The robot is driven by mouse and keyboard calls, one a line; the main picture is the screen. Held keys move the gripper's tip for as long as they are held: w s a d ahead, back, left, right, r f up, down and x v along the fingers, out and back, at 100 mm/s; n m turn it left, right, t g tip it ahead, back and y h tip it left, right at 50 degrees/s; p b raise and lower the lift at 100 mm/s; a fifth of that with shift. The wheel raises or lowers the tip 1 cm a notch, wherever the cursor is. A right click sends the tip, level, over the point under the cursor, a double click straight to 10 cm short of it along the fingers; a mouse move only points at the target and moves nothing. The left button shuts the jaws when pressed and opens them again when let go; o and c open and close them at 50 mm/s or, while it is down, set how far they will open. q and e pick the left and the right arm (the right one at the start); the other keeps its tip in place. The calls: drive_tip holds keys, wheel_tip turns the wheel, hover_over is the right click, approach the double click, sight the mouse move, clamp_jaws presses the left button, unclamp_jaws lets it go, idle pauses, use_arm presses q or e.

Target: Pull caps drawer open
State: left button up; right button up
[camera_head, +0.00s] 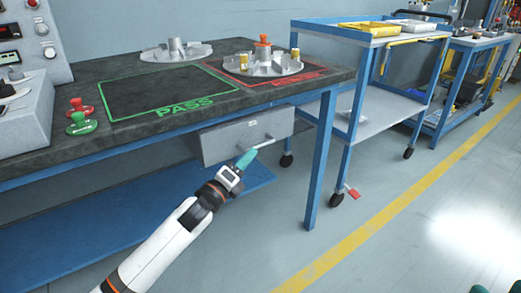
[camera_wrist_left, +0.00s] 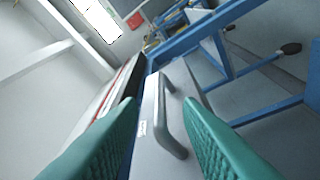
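The grey drawer (camera_head: 222,142) hangs under the front edge of the dark bench top and looks shut. Its bar handle (camera_wrist_left: 172,122) stands out from the drawer front. A small white label, too small to read, is on the front in the left wrist view. My left gripper (camera_head: 248,157) is at the handle. Its teal fingers (camera_wrist_left: 165,108) are open, one on each side of the handle, with a visible gap to the left finger. At the lower right corner of the head view, two dark green tips of my right gripper (camera_head: 498,290) show, apart from each other.
The bench (camera_head: 60,155) carries a green PASS area (camera_head: 160,92), a red area with a metal part (camera_head: 262,66), another metal part (camera_head: 176,50), and red and green buttons (camera_head: 80,122). A blue bench leg (camera_head: 320,160) stands right of the drawer. A blue cart (camera_head: 372,110) is beyond; floor in front is clear.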

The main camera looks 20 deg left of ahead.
sight(260, 146)
use_arm(q)
drive_tip(key=shift+b+x, duration=0.6)
drive_tip(key=shift+x, duration=2.5)
clamp_jaws()
